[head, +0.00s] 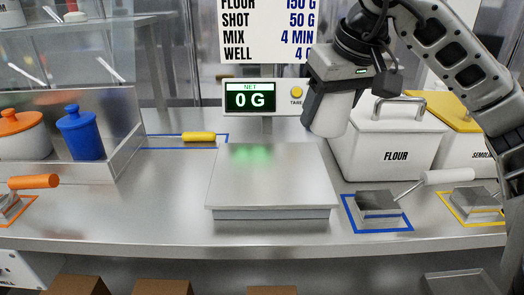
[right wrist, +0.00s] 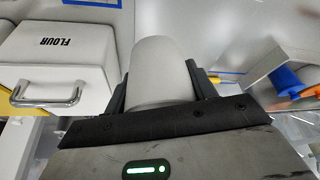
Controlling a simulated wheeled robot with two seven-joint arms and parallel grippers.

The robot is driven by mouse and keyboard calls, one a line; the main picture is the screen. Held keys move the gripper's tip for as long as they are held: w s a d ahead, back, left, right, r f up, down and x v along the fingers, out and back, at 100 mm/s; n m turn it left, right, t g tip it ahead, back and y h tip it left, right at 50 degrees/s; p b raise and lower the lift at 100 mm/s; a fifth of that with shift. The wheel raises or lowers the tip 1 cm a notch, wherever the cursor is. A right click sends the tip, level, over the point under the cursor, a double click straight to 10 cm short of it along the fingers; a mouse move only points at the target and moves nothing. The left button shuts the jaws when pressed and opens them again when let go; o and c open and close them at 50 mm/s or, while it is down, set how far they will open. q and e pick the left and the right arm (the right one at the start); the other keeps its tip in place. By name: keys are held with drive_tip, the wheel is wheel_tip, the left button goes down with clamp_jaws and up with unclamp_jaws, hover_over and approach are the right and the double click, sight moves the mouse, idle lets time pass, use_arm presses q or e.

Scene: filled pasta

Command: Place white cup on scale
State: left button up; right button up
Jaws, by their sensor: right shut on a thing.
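The white cup (head: 331,116) is held in my right gripper (head: 312,100), raised and slightly tilted, to the right of and behind the scale's plate. In the right wrist view the cup (right wrist: 162,72) sits between the two dark fingers of my right gripper (right wrist: 163,92), which is shut on it. The scale (head: 268,178) has a bare square metal plate. Its display (head: 250,99) reads 0 G. The cup is apart from the plate. My left gripper is not in view.
The white flour bin (head: 395,155) stands close right of the cup; it also shows in the right wrist view (right wrist: 60,55). A scoop (head: 378,205) lies in a blue outline right of the scale. A blue jar (head: 81,135) stands in the left tray. The counter left of the scale is mostly clear.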

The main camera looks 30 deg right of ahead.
drive_tip(key=w+a+f, duration=0.1)
drive_tip(key=w+f, duration=0.1)
drive_tip(key=w, duration=0.1)
drive_tip(key=w+a+f, duration=0.1)
drive_tip(key=w+f, duration=0.2)
drive_tip(key=w+a+f+p, duration=0.1)
drive_tip(key=w+a+f, duration=0.1)
drive_tip(key=w, duration=0.1)
drive_tip(key=shift+w+f, duration=0.2)
drive_tip(key=shift+f, duration=0.15)
drive_tip(key=shift+w+a+f, duration=0.15)
drive_tip(key=shift+w+f, duration=0.15)
drive_tip(key=shift+f, duration=0.05)
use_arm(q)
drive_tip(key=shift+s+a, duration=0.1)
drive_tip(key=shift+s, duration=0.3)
use_arm(e)
drive_tip(key=shift+w+f, duration=0.2)
drive_tip(key=shift+f, duration=1.55)
drive_tip(key=shift+f, duration=0.15)
drive_tip(key=o, duration=1)
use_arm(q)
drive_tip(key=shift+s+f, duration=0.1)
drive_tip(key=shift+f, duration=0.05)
